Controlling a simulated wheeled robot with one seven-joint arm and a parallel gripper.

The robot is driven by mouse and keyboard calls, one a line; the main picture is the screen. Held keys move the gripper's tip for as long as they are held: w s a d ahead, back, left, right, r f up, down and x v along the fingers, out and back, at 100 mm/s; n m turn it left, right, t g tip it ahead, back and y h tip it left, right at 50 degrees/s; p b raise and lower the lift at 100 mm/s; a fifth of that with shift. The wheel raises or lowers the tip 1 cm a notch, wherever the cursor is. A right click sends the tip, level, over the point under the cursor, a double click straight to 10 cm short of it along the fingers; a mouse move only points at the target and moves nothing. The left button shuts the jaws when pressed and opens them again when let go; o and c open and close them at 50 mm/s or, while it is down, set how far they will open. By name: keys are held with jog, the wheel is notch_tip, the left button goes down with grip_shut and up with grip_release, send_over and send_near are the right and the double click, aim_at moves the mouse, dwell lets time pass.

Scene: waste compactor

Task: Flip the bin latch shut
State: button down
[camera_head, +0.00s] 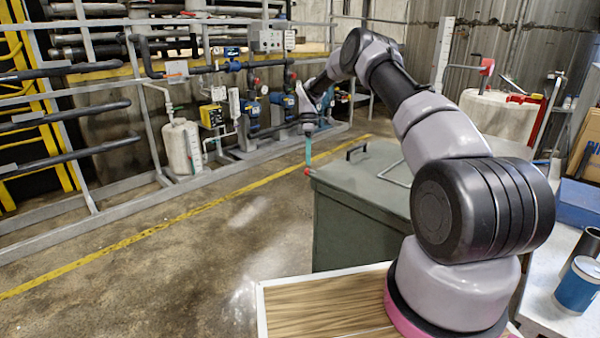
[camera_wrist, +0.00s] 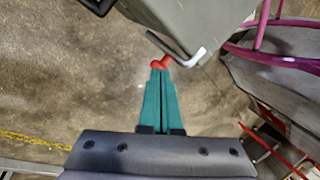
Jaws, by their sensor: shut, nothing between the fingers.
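The bin (camera_head: 350,225) is a grey-green box with a flat lid, standing beyond my base; part of it shows at the top of the wrist view (camera_wrist: 205,22). The latch (camera_head: 308,172) is a small red piece at the bin's upper left corner. In the wrist view, the red latch (camera_wrist: 158,64) shows at my fingertips, beside a dark and white bent rod (camera_wrist: 180,50). My gripper (camera_head: 308,163) points down with its teal fingers shut and empty. Its tips (camera_wrist: 161,72) are at the red piece; I cannot tell whether they touch it.
A black handle (camera_head: 357,148) stands on the lid. Pipes and valves (camera_head: 250,105) line a rack at the back left. A white drum (camera_head: 500,115) stands behind the bin. The concrete floor (camera_head: 220,240) left of the bin is clear.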

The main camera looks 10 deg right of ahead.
jog(key=s+a+r+n+t+h, duration=0.2)
jog(key=s+a+r+n+t, duration=0.2)
jog(key=s+a+n+t, duration=0.3)
notch_tip(320, 180, down, 10)
jog(key=w+n+g, duration=0.1)
jog(key=w, duration=0.2)
jog(key=d, duration=0.1)
jog(key=d+r, duration=0.1)
jog(key=w+d+r, duration=0.1)
jog(key=shift+d, duration=0.25)
jog(key=shift+d, duration=0.1)
jog(key=shift+w+d+r+g+y, duration=0.1)
jog(key=shift+r+g+y, duration=0.05)
jog(key=shift+g+y, duration=0.25)
